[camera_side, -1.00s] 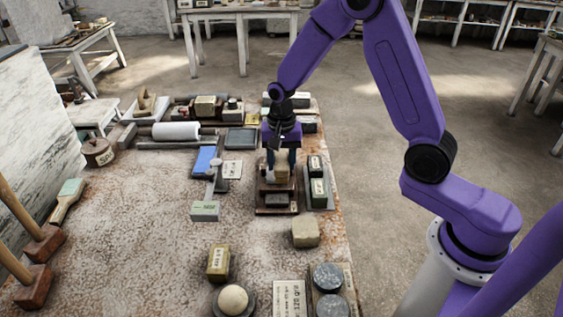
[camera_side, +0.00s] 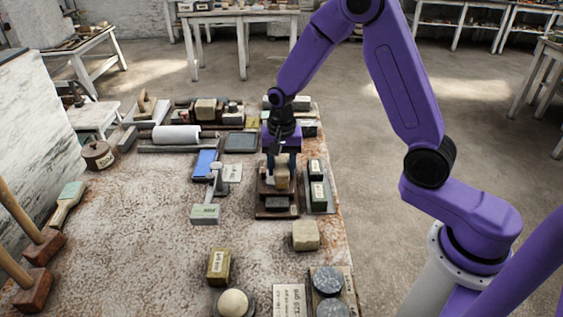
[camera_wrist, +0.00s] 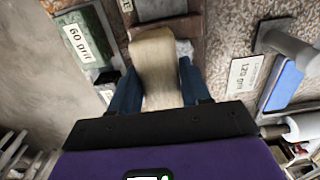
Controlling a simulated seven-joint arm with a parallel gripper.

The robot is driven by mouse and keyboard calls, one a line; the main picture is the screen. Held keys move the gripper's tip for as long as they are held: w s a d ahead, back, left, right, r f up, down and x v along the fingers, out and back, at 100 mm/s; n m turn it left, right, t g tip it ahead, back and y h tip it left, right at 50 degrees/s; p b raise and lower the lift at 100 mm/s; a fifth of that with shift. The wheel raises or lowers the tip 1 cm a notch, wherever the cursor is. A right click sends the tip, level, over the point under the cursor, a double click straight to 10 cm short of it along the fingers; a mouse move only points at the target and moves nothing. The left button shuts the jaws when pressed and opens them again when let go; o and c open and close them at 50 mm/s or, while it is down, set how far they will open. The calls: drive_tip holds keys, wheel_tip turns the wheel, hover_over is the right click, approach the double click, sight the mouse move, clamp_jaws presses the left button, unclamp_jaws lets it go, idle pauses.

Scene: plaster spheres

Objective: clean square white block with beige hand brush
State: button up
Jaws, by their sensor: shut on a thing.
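My gripper (camera_side: 281,165) points down over a dark brown wooden stand (camera_side: 277,211) near the table's right edge. Its blue fingers are shut on a beige block-shaped thing (camera_side: 282,180), which looks like the hand brush. In the wrist view, the beige hand brush (camera_wrist: 156,62) sits between the two fingers of my gripper (camera_wrist: 160,88), its far end over the stand. Whether it touches the stand is hard to tell. A pale, squarish block (camera_side: 306,235), which may be the square white block, lies on the table in front of the stand, apart from my gripper.
Green-and-black grit blocks (camera_side: 317,191) stand close to the right of the stand. A tan labelled block (camera_side: 219,266) and a pale sphere (camera_side: 233,303) are in front.

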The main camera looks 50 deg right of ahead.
drive_tip(key=shift+s+a, duration=0.85)
drive_tip(key=shift+s, duration=0.05)
drive_tip(key=shift+w+d, duration=1.55)
drive_tip(key=shift+w, duration=0.05)
drive_tip(key=shift+s+a+f, duration=0.1)
drive_tip(key=shift+s+a, duration=1.45)
drive_tip(key=shift+s, duration=0.05)
drive_tip(key=shift+w+d+r, duration=0.7)
drive_tip(key=shift+w+d, duration=0.1)
